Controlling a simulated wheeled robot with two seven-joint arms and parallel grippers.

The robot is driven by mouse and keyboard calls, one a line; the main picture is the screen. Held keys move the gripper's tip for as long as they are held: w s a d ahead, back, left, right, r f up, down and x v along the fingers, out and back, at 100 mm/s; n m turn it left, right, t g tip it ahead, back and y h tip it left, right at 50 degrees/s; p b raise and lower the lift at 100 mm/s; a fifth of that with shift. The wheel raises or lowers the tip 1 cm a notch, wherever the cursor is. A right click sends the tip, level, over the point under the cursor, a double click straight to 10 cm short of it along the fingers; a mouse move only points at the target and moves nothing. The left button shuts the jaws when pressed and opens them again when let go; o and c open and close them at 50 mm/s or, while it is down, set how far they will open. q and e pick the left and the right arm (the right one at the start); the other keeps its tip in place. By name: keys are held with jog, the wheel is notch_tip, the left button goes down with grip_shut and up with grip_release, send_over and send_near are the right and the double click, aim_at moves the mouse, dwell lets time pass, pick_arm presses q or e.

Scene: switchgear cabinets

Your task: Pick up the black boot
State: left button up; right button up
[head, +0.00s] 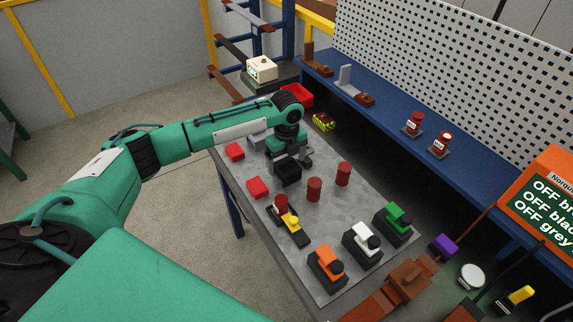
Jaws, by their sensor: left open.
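My left arm reaches in from the left over the grey work table (320,225). My left gripper (286,161) points down over the far part of the table and is open. A black block-like piece (289,174), which looks like the black boot, sits right below the gripper. The gripper partly hides it, and I cannot tell whether the fingers touch it. My right gripper is not in view.
Red blocks (257,187) and red cylinders (343,174) stand near the gripper. Yellow (291,221), orange (327,262), white (362,238) and green (398,217) topped pieces stand nearer. A blue shelf (390,109) runs behind the table.

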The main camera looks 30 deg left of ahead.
pick_arm(q)
jog(key=shift+f, duration=1.25)
jog(key=c, duration=1.1)
jog(key=shift+o, duration=0.2)
jog(key=shift+r, duration=0.1)
